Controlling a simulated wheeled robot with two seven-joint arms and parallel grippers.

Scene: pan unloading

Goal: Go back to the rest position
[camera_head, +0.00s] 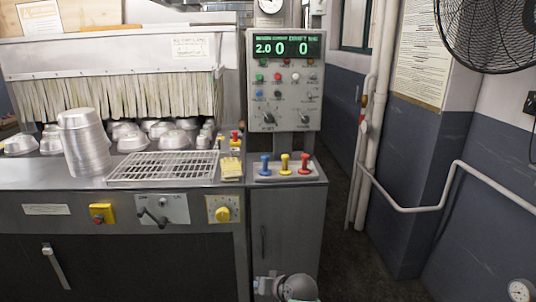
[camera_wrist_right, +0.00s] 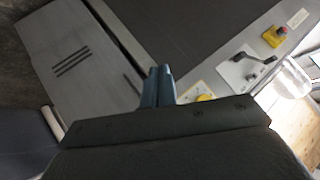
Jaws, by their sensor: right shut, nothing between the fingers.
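My right gripper (camera_head: 263,285) shows small at the bottom edge of the head view, in front of the grey control cabinet. In the right wrist view its two blue-grey fingers (camera_wrist_right: 158,72) are together with nothing between them. They point at the front of the machine, near the yellow knob. My left gripper is not in view.
A stack of metal pans (camera_head: 86,145) stands on the machine's top beside a wire rack (camera_head: 163,167). Loose pans lie behind, by a strip curtain (camera_head: 115,97). A control panel (camera_head: 285,85) rises at centre. Open floor (camera_head: 345,240) lies right of the cabinet.

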